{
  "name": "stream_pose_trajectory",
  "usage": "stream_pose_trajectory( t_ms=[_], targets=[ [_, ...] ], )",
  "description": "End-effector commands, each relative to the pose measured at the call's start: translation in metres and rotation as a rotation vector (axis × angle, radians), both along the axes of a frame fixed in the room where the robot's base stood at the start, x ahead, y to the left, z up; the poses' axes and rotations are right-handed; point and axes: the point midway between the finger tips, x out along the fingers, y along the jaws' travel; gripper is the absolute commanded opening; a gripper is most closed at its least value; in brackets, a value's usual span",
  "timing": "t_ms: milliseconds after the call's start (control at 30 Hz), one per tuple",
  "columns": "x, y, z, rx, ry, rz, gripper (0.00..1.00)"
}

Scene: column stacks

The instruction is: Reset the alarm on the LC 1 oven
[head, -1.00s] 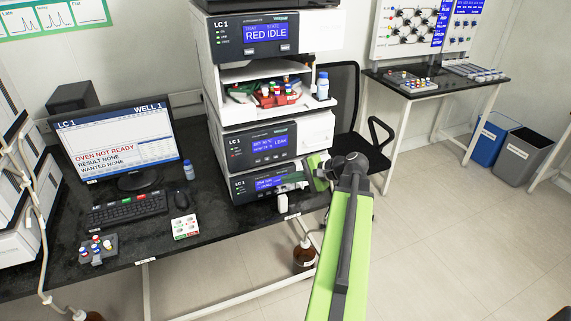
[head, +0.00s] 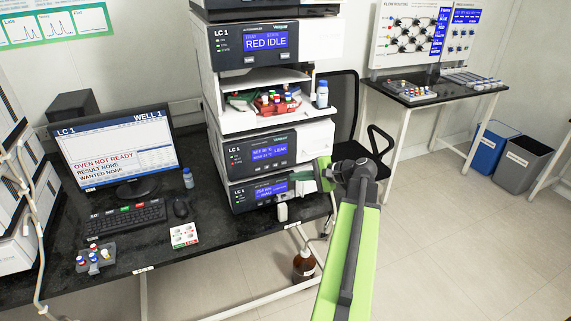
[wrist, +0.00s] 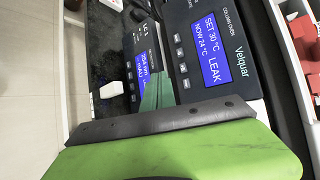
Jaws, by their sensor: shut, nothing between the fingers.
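The LC 1 column oven (head: 239,152) is the second module from the bottom of the stack. Its blue display shows LEAK. In the wrist view the oven display (wrist: 210,55) reads SET 30 °C, NOW 24 °C, LEAK, with a row of dark buttons (wrist: 180,54) beside it. My gripper (head: 318,175) is shut and empty, close to the stack's right front at the level of the oven's lower edge and the module below. In the wrist view its green fingers (wrist: 158,92) partly cover the lower module's display. I cannot tell whether they touch anything.
The lower module (head: 240,195) sits under the oven. The autosampler (head: 222,50) above reads RED IDLE, with a vial tray (head: 278,103) below its display. The monitor (head: 120,150) reads OVEN NOT READY. A chair (head: 345,100) stands right of the stack; a brown bottle (head: 303,266) stands below the bench.

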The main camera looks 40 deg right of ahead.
Motion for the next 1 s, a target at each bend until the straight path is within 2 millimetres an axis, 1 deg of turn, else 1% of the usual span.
stream_pose_trajectory(
  t_ms=[33,200,333,467,1000],
  targets=[
    [0.009,-0.004,0.0,0.0,0.0,0.002,0.0],
    [0.032,-0.014,0.0,0.0,0.0,0.002,0.0],
    [0.044,-0.018,0.0,0.0,0.0,0.001,0.0],
    [0.048,-0.019,0.0,0.0,0.0,0.0,0.0],
    [0.048,-0.018,0.0,0.0,0.0,0.001,0.0]
  ],
)
